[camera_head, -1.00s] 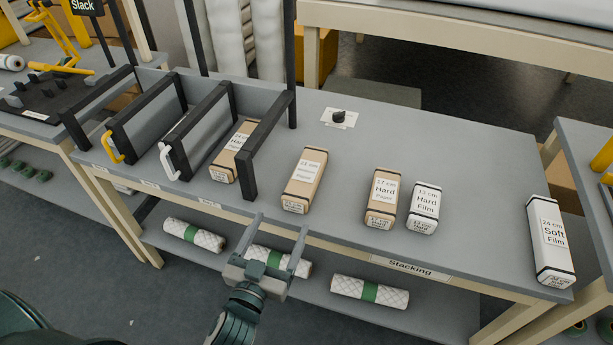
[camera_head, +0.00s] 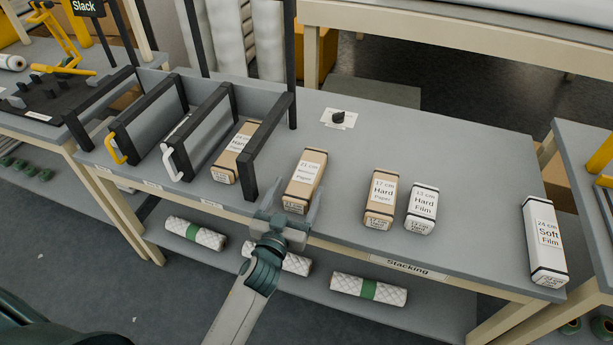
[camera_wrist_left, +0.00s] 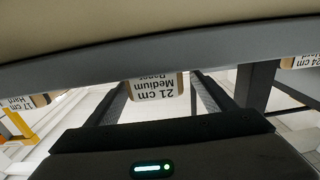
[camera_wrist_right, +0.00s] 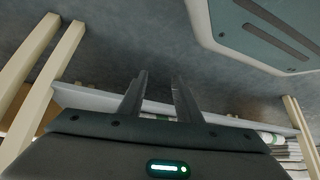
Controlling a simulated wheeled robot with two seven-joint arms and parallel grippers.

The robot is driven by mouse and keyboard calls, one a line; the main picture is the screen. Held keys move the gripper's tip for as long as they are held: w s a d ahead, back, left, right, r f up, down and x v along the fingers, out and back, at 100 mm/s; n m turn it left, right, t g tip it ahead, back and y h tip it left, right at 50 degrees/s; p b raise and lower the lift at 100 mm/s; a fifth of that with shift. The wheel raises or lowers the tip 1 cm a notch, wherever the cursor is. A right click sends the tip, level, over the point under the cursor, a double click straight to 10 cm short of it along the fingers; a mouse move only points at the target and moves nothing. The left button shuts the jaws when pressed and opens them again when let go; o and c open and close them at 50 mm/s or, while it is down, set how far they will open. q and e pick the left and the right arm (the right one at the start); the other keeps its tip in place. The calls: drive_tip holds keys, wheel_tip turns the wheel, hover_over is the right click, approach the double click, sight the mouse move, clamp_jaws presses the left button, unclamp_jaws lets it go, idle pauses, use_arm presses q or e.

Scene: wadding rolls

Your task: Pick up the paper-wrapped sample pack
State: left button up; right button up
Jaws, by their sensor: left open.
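A brown paper-wrapped pack labelled 21 cm Medium Paper (camera_head: 305,180) stands near the front edge of the grey table. Its end face (camera_wrist_left: 156,88) shows between the fingers in the left wrist view. My left gripper (camera_head: 290,205) is open at the table's front edge, just before this pack, and holds nothing. Another brown paper pack, 17 cm Hard Paper (camera_head: 380,195), stands to the right. A third paper pack (camera_head: 236,155) sits inside the rack on the left. My right gripper (camera_wrist_right: 160,80) shows only in its own wrist view, fingers apart and empty.
White film packs stand at the right: 13 cm Hard Film (camera_head: 422,208) and 24 cm Soft Film (camera_head: 544,240). A black-framed rack post (camera_head: 250,175) rises close left of the 21 cm pack. Wrapped rolls (camera_head: 368,289) lie on the lower shelf. The table behind the packs is mostly clear.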

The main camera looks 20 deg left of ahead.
sight(304, 177)
use_arm(q)
drive_tip(key=shift+w, duration=0.1)
drive_tip(key=shift+w+d+r, duration=0.1)
drive_tip(key=shift+w, duration=0.2)
drive_tip(key=w+p, duration=0.1)
drive_tip(key=w, duration=0.3)
drive_tip(key=shift+d, duration=0.15)
drive_tip(key=shift+w, duration=0.25)
use_arm(e)
drive_tip(key=shift+w+a+r+t, duration=0.25)
drive_tip(key=shift+a+r+t, duration=0.15)
drive_tip(key=shift+a+r, duration=0.2)
use_arm(q)
drive_tip(key=shift+c, duration=0.4)
drive_tip(key=c, duration=1.1)
use_arm(e)
drive_tip(key=shift+d, duration=0.1)
